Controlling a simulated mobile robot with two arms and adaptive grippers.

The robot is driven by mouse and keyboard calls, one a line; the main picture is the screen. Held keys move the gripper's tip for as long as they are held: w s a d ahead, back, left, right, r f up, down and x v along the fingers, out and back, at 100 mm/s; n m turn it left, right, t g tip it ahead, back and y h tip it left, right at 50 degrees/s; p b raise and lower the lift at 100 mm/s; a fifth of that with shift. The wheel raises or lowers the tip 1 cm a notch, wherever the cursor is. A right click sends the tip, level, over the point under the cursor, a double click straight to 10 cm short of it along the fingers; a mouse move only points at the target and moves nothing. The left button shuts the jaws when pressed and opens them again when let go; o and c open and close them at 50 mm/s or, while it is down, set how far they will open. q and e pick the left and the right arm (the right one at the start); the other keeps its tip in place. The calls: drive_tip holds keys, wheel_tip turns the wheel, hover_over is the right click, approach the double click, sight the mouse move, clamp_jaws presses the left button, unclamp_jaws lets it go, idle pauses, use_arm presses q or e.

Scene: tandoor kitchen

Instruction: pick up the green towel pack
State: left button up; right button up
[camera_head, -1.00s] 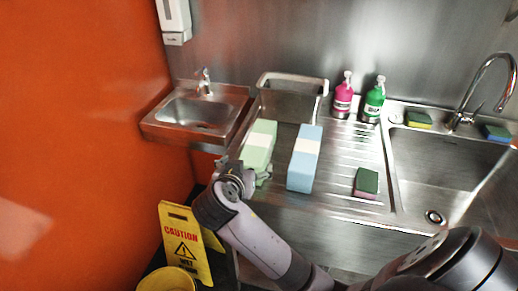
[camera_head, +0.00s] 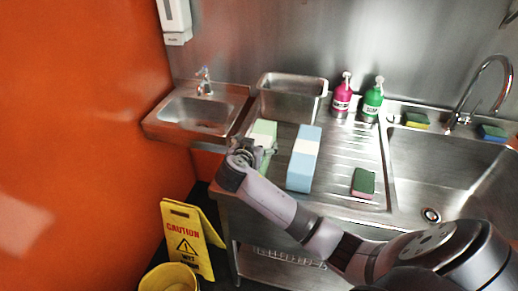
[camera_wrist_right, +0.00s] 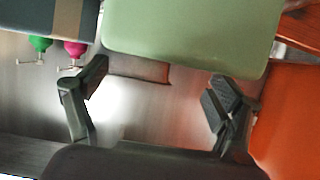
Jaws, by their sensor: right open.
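The green towel pack (camera_head: 264,133), pale green with a white band, lies on the steel drainboard beside the light blue pack. In the head view my right arm covers its near part. In the right wrist view the green pack (camera_wrist_right: 190,38) fills the top middle, close ahead of my right gripper (camera_wrist_right: 152,88). The two fingers are spread apart, and the space between them looks empty. Whether a finger touches the pack cannot be told. My left gripper is not in view.
The light blue pack (camera_head: 304,160) stands close to the right of the green one. A sponge (camera_head: 363,182), pink and green soap bottles (camera_head: 372,100), a steel bin (camera_head: 291,97) and a sink (camera_head: 450,180) are around. A yellow caution sign (camera_head: 186,240) stands on the floor.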

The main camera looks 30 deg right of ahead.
sight(259, 142)
drive_tip(key=p+x, duration=0.1)
drive_tip(key=x, duration=0.3)
drive_tip(key=shift+f+p, duration=0.2)
drive_tip(key=shift+p, duration=0.1)
drive_tip(key=shift+w+d+f, duration=0.15)
drive_tip(key=shift+d+f, duration=0.1)
drive_tip(key=shift+c, duration=0.6)
drive_tip(key=shift+a, duration=0.1)
drive_tip(key=c, duration=1.4)
drive_tip(key=shift+o, duration=0.2)
